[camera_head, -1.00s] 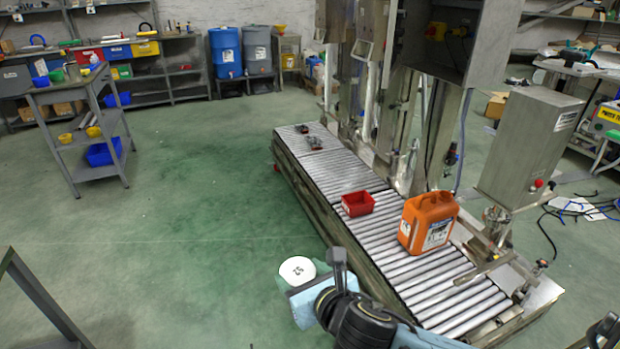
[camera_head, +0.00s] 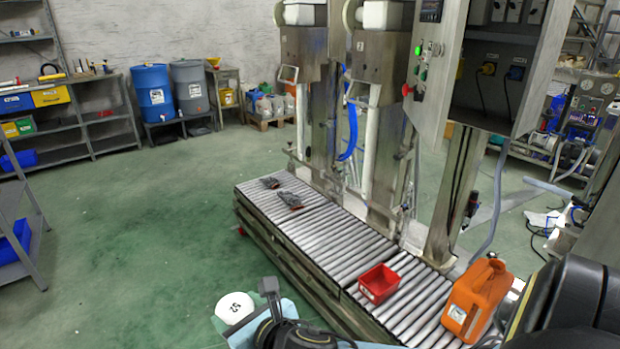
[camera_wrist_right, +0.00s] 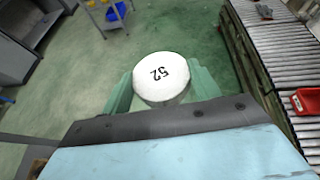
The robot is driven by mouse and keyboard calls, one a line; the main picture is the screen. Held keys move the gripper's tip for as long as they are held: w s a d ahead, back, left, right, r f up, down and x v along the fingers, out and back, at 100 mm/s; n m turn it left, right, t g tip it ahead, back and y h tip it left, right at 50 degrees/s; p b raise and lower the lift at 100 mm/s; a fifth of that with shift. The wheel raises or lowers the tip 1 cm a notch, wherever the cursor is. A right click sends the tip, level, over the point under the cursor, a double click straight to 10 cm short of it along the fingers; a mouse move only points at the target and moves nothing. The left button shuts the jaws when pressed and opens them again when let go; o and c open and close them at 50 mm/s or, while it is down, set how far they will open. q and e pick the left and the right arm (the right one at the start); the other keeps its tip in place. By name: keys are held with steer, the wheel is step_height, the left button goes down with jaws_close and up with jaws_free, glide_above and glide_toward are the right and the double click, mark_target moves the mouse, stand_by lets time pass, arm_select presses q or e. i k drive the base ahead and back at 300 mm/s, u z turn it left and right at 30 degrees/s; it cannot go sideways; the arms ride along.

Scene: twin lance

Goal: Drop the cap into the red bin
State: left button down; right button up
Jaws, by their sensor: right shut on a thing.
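The white round cap (camera_head: 235,307) is marked 52. It shows large in the right wrist view (camera_wrist_right: 161,78), between the green fingers of my right gripper (camera_wrist_right: 160,90), which is shut on it. In the head view my right gripper (camera_head: 228,318) holds the cap up, left of the conveyor's near end. The small red bin (camera_head: 379,283) stands open on the conveyor rollers, to the right of the cap and apart from it. Its edge also shows at the right of the wrist view (camera_wrist_right: 307,101). I see no left gripper in the frames.
The roller conveyor (camera_head: 318,235) runs from back left to front right. An orange canister (camera_head: 476,300) stands on it right of the bin. Two dark grey items (camera_head: 288,200) lie at its far end. Steel machine columns stand behind it. The green floor at left is clear.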

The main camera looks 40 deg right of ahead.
mark_target(378, 292)
steer(key=i, duration=0.8)
steer(key=z, duration=1.95)
